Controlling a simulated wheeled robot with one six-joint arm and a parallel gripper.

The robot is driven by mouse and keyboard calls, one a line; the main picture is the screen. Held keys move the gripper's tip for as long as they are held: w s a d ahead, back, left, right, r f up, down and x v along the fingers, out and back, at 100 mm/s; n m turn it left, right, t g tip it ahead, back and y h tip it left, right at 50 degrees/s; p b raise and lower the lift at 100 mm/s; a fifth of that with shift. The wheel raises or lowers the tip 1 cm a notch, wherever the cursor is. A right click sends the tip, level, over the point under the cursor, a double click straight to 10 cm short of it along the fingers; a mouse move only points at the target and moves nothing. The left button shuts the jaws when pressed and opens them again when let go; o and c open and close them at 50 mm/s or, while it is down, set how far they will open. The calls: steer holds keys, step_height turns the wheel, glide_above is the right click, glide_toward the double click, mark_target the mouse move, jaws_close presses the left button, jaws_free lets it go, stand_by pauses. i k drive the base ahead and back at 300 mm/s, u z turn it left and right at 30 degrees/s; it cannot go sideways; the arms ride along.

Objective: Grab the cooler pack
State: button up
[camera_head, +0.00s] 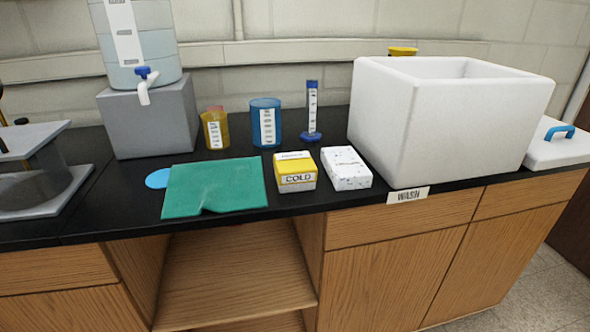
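A small yellow and white box labelled "COLD" (295,172), which looks like the cooler pack, sits upright on the black counter near its front edge. A white speckled block (346,168) lies just to its right, with a narrow gap between them. A green sheet (214,187) lies to its left. My gripper is not in view.
A large open white box (438,155) stands at right, with a lid with a blue handle (558,141) beside it. Behind are a yellow beaker (215,131), a blue beaker (265,122) and a blue cylinder (312,110). A water jug (137,45) stands on a grey block (150,118).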

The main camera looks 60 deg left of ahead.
mark_target(345, 168)
steer(key=u, duration=1.8)
steer(key=k, duration=0.45)
steer(key=z, duration=0.7)
steer(key=i, duration=1)
steer(key=u, duration=1.3)
steer(key=i, duration=0.6)
steer(key=u, duration=0.7)
